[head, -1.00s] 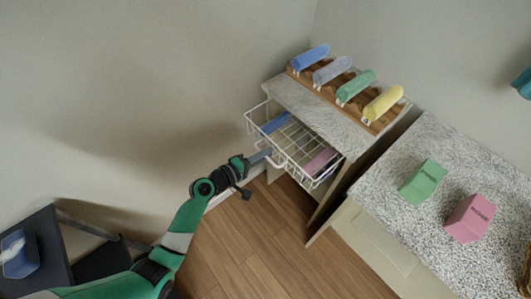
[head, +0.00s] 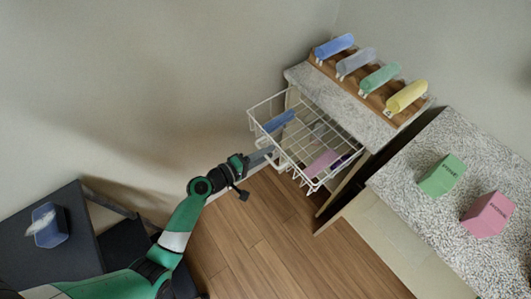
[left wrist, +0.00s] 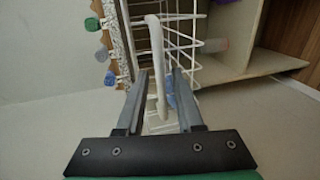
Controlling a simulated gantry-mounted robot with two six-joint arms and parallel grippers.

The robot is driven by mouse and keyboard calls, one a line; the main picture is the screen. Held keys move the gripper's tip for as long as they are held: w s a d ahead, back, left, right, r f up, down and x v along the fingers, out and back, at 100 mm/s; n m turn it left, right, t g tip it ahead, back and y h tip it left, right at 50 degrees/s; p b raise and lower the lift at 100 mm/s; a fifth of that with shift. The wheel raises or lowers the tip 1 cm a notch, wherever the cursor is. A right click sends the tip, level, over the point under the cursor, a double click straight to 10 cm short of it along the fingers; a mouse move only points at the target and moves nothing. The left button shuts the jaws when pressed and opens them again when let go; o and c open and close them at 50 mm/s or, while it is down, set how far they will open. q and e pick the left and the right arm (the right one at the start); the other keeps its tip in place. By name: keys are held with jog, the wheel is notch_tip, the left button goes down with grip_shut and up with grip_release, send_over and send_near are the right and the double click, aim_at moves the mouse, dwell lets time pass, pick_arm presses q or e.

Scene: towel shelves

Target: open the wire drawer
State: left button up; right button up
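The white wire drawer (head: 285,158) sticks out of the towel shelf (head: 335,101) and hangs well open at its left side. A blue towel (head: 278,122) and a pink towel (head: 321,162) lie in it. My left gripper (head: 268,153) is at the drawer's front edge. In the left wrist view the drawer's white handle bar (left wrist: 157,60) stands between the two fingers (left wrist: 161,75). The fingers are apart, with gaps showing beside the bar, so contact is hard to tell. My right gripper is out of view.
Rolled blue, grey, green and yellow towels (head: 380,77) lie on a wooden rack on top of the shelf. A speckled counter (head: 445,215) at right holds a green box (head: 442,175) and a pink box (head: 488,214). Bare floor (head: 260,235) lies before the drawer.

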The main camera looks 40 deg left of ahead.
pick_arm(q)
jog(key=shift+s, duration=0.1)
jog(key=p+v, duration=0.2)
jog(key=v, duration=0.9)
jog(key=shift+s, duration=0.25)
